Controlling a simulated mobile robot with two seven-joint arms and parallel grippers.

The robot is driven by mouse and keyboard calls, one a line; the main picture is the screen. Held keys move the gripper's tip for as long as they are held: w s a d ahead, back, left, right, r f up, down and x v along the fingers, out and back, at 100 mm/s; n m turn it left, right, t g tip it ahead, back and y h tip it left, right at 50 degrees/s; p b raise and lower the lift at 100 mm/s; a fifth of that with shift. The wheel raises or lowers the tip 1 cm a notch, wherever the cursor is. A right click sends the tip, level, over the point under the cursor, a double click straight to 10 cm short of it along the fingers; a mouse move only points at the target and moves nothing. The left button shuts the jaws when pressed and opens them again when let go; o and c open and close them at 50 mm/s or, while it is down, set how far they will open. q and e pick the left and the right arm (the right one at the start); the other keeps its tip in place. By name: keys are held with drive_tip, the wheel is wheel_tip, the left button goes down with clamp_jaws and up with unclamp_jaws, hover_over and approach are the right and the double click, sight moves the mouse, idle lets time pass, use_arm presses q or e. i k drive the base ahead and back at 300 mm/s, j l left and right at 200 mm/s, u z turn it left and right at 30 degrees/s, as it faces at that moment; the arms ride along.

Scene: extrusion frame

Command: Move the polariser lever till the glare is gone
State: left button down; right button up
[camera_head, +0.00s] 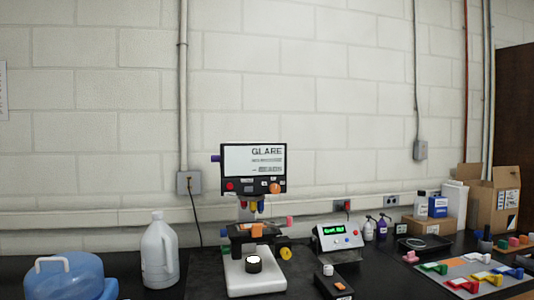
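A microscope-like instrument (237,268) with a white base stands on the dark bench at the middle. Its screen (240,160) reads "GLARE" in large letters, with smaller lines too blurred to read. Below the screen are small coloured parts, an orange piece (257,230), a pink knob (290,220) on the right and a yellow knob (285,253) lower right. A blue knob (215,158) sticks out left of the screen. I cannot tell which part is the polariser lever. A dark round piece with a white top (254,264) sits on the base. Neither gripper is in view.
A control box with a green display (338,237) and a small black box (333,285) stand right of the instrument. A white jug (159,250) and blue container (68,277) stand left. Bottles, cartons (506,201) and a mat with coloured levers (455,270) are at right.

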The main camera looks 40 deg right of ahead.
sight(215, 159)
drive_tip(key=i+j+z, duration=0.15)
drive_tip(key=j+z, duration=0.4)
drive_tip(key=j, duration=0.25)
drive_tip(key=i+j+z, duration=0.1)
drive_tip(key=j+z, duration=0.2)
drive_tip(key=j, duration=0.15)
